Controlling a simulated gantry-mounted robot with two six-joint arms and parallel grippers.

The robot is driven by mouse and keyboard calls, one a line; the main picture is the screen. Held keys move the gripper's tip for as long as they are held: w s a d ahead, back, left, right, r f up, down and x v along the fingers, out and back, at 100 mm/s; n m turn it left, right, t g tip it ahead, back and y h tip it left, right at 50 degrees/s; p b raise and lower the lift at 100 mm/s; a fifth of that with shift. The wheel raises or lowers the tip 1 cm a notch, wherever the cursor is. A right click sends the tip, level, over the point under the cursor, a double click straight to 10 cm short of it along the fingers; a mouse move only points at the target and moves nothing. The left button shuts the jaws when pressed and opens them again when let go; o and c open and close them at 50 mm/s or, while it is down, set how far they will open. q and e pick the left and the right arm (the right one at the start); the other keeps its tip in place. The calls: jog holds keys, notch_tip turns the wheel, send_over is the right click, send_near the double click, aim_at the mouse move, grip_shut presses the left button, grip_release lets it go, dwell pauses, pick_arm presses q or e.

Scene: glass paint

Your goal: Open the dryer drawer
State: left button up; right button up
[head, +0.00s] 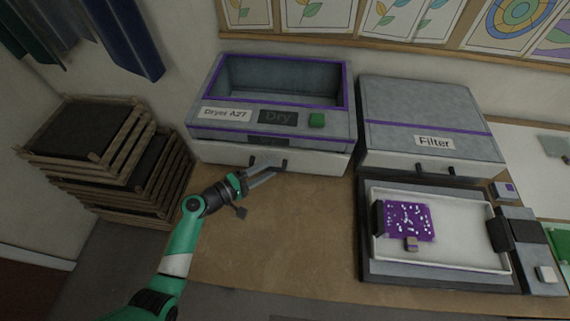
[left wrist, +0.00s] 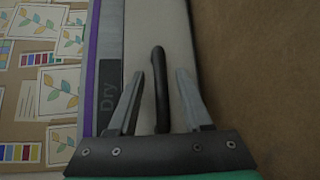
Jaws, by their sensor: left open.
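The dryer (head: 230,130) stands at the back of the table, a grey box with purple trim, a "Dryer A27" label, a "Dry" panel (head: 277,116) and a green button (head: 317,120). Its white drawer front (head: 310,160) is along the bottom and looks closed. A dark bar handle sticks out from the drawer front. My left gripper (head: 265,175) is open at the drawer front. In the left wrist view, the dark handle (left wrist: 161,85) lies between the two open fingers, with gaps on both sides. My right gripper is not in view.
A grey Filter box (head: 430,110) stands right of the dryer. In front of it is a white tray (head: 450,252) holding a purple speckled piece (head: 408,220). Wooden racks (head: 140,160) are stacked at the left. Bare brown tabletop (head: 290,235) lies in front of the dryer.

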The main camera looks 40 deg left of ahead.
pick_arm(q)
jog(key=shift+w+d+f, duration=0.1)
jog(key=shift+w+d, duration=0.05)
jog(key=shift+w, duration=0.4)
jog(key=shift+s, duration=0.1)
jog(key=shift+s, duration=0.1)
grip_shut()
dwell(0.9)
